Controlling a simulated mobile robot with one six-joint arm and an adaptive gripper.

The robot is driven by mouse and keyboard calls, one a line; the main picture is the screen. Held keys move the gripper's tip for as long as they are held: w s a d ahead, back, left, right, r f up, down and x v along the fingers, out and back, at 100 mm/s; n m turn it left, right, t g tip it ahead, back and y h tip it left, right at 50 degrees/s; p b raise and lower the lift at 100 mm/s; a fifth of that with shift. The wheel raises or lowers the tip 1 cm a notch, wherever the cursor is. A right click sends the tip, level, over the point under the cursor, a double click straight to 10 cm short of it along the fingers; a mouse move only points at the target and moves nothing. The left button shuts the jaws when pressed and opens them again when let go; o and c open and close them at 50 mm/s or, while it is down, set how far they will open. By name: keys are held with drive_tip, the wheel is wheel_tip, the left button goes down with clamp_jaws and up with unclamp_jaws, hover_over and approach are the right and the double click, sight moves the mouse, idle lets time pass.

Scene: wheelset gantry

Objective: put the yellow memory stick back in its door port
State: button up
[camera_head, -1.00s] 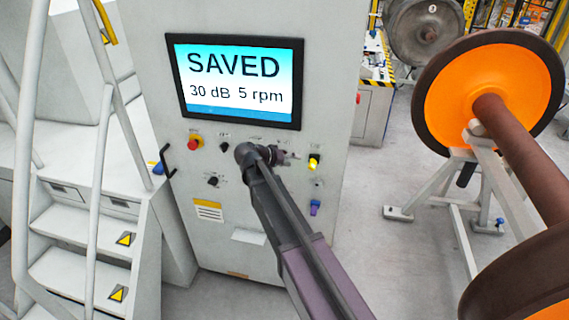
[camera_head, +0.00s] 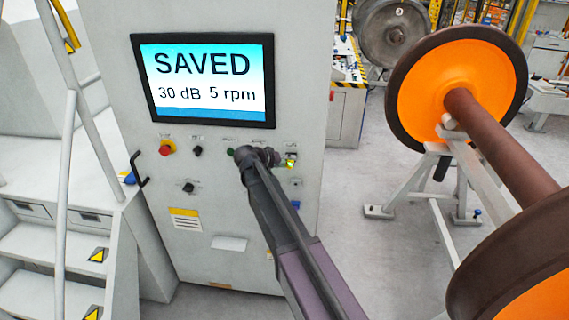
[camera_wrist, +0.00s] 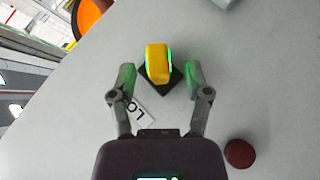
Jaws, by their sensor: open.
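The yellow memory stick (camera_wrist: 158,62) stands at a dark diamond-shaped port (camera_wrist: 160,84) on the grey door in the wrist view, with a green glow along its edges. It looks seated there, but how deep cannot be told. My gripper (camera_wrist: 160,76) is open, one finger on each side of the stick, with a gap to both. In the head view the stick shows small and yellow-green (camera_head: 291,161), just right of my arm's end. The fingers are mostly hidden there.
The cabinet screen (camera_head: 205,80) reads SAVED, 30 dB, 5 rpm. A red knob (camera_head: 167,148) and a door handle (camera_head: 139,168) are at left. A dark red round button (camera_wrist: 240,153) is near my gripper. An orange wheelset (camera_head: 450,90) stands at right.

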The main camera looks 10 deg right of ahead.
clamp_jaws()
drive_tip(key=shift+s+a+f, duration=0.1)
drive_tip(key=shift+s+a, duration=0.2)
drive_tip(key=shift+s, duration=0.4)
drive_tip(key=shift+s+a, duration=0.3)
drive_tip(key=shift+s, duration=0.35)
drive_tip(key=shift+s+a+f, duration=0.1)
drive_tip(key=shift+s+a, duration=0.2)
drive_tip(key=shift+s, duration=0.4)
idle(0.9)
